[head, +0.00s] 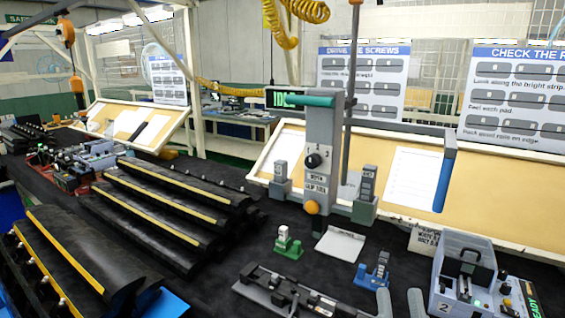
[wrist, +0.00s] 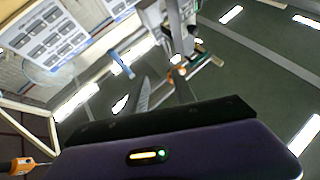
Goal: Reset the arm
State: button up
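My gripper (head: 401,302) shows at the bottom edge of the head view as two grey rounded fingertips with a gap between them. In the wrist view the two grey fingers (wrist: 163,92) stand apart beyond the dark purple gripper body, with nothing seen between them. It looks open and empty. The rest of my arm is out of the head view.
A grey clip test stand (head: 322,150) rises mid-bench. Black trim strips (head: 165,205) lie at left. A grey box marked 2 (head: 465,275), a blue clip block (head: 375,270), a green one (head: 288,243) and a dark fixture (head: 290,290) surround the fingertips.

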jog(key=s+d+f+g+y+b, duration=0.1)
jog(key=s+f+g, duration=0.4)
jog(key=s+f, duration=0.5)
jog(key=s+d+f+n+g+b, duration=0.1)
jog(key=s+f+g, duration=0.4)
jog(key=s+f, duration=0.6)
jog(key=s+d, duration=0.1)
jog(key=s, duration=0.8)
jog(key=shift+d+f+n+y, duration=0.2)
jog(key=shift+d+n+y, duration=0.1)
jog(key=shift+y, duration=0.1)
